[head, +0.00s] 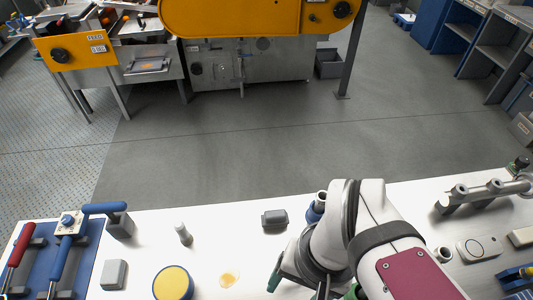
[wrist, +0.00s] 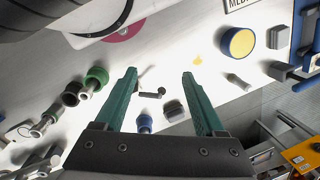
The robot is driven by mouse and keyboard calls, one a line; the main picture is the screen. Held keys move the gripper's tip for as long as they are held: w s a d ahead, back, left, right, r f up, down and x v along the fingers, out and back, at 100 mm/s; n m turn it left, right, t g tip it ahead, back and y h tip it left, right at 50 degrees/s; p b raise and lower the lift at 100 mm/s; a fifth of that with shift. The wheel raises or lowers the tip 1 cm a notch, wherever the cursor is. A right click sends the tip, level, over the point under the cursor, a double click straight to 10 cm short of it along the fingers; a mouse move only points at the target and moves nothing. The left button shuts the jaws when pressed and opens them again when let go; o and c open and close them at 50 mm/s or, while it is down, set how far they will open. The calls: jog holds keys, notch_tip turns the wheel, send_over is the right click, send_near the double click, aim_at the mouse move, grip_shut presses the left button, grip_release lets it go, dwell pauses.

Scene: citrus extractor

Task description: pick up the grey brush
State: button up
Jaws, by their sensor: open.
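A small dark grey block with a layered side (head: 274,219), which looks like the grey brush, lies on the white table near its far edge. In the wrist view the grey brush (wrist: 173,110) lies near the right finger, its lower part close to the table edge. My gripper (wrist: 159,74) is open, with two teal fingers apart and nothing held between them. In the head view one teal fingertip shows left of my wrist, nearer the camera than the brush; the arm hides much of the gripper. The brush stands clear of the fingers.
A small crank-shaped part (wrist: 152,92) shows between the fingers. A blue-collared part (wrist: 144,122) is beside the brush. A small grey cylinder (head: 183,234), a yellow-topped disc (head: 173,283) and a light grey block (head: 113,274) lie to the left. The table between cylinder and brush is clear.

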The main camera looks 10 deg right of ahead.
jog(key=m+h, duration=0.2)
jog(key=m, duration=1)
send_over(275, 213)
notch_tip(275, 213, down, 5)
notch_tip(275, 213, down, 16)
jog(key=shift+f, duration=0.2)
grip_shut()
